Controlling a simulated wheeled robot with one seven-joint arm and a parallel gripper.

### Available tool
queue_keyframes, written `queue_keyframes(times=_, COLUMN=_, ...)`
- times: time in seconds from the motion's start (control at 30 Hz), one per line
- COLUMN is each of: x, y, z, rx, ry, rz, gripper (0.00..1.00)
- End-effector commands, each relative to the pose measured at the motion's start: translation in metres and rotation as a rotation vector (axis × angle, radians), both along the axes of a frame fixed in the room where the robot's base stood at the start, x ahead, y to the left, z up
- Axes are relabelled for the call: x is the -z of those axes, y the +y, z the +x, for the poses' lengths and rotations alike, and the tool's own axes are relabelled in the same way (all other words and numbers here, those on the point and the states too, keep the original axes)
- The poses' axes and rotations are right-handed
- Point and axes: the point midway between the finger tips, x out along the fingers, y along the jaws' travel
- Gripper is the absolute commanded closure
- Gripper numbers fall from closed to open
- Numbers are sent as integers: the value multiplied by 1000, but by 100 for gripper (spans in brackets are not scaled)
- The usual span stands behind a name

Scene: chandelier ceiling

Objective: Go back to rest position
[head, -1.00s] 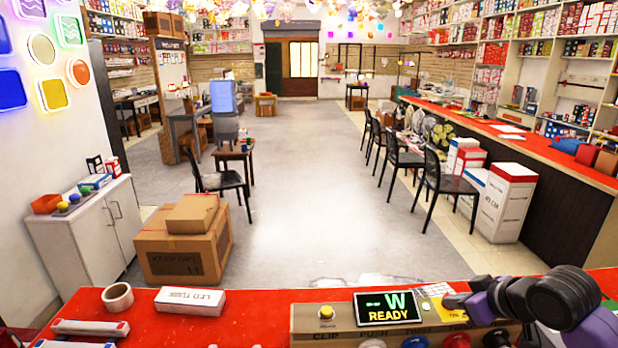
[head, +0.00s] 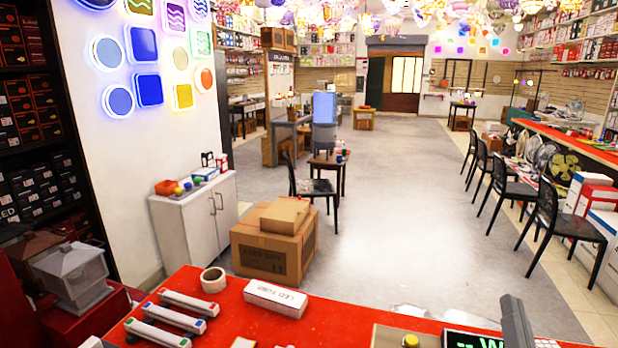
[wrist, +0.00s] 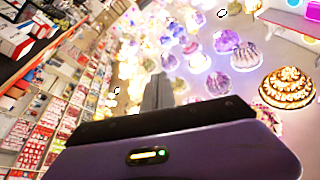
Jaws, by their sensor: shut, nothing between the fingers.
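My gripper (wrist: 158,80) shows in the wrist view with its grey fingers together and nothing between them. Its purple body fills the bottom of that view. Beyond the fingers are shelves of boxed goods and glowing hanging lamps (wrist: 221,41), so it points toward the upper part of the shop. In the head view only a grey bar-shaped part of my arm or gripper shows at the bottom right, in front of the display panel (head: 472,340). The rest of my arm is out of that view.
A red counter (head: 345,322) lies in front, holding a white LED tube box (head: 276,298), a tape roll (head: 213,280) and several white bars (head: 188,303). Lanterns (head: 72,272) stand at left.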

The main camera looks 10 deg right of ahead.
Motion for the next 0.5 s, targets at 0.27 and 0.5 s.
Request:
queue_keyframes(times=0.27, x=72, y=73, z=-73, rx=-14, ry=146, rz=1, gripper=100)
queue_keyframes(times=0.5, x=121, y=126, z=-148, rx=-138, ry=354, rz=-91, gripper=100)
